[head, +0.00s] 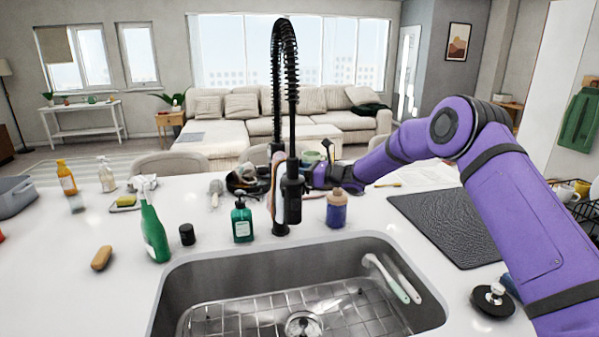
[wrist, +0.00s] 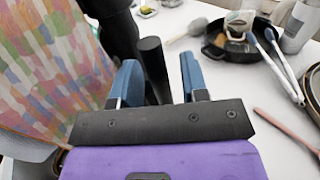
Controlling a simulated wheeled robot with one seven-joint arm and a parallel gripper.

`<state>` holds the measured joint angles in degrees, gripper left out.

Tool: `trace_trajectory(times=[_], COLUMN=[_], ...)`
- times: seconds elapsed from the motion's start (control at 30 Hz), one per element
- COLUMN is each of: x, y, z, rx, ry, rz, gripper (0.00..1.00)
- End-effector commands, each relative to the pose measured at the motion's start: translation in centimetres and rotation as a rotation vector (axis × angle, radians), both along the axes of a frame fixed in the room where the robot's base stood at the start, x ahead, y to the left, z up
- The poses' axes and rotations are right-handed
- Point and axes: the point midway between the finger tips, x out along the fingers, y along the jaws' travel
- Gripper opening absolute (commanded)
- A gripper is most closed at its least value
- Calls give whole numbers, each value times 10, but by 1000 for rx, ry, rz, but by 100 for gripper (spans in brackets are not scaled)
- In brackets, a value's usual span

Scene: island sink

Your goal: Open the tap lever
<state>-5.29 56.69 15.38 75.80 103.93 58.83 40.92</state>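The black tap (head: 291,190) with a tall spring neck stands behind the sink. My gripper (wrist: 159,62) is just behind and to the right of it in the head view, where its fingertips are largely hidden. In the wrist view, two blue fingers stand apart with a black rod (wrist: 154,68) between them, which looks like the tap lever. The rod lies nearer the left finger; I cannot tell whether they touch. The black tap body (wrist: 112,22) rises just beyond the left finger.
The sink (head: 175,290) is in front of the tap. A green soap bottle (head: 242,222) and a blue-purple bottle (head: 336,211) stand beside the tap. A black pan (wrist: 238,52) lies beyond my gripper. A colourful patterned surface (wrist: 45,60) is close on the left.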

Motion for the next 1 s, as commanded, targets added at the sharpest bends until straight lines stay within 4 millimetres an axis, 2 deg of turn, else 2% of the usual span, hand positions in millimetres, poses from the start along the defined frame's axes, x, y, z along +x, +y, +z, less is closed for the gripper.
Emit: trace_trajectory(times=[0.03,0.17,0.4,0.77,1.0], x=[0,0,-1,-11,-12], y=[0,0,-1,-4,-3], z=[0,0,0,-2,-1], rx=[0,0,6,43,44], ry=[0,0,-12,-146,-152], rz=[0,0,0,0,1], gripper=[30,0,0,0,0])
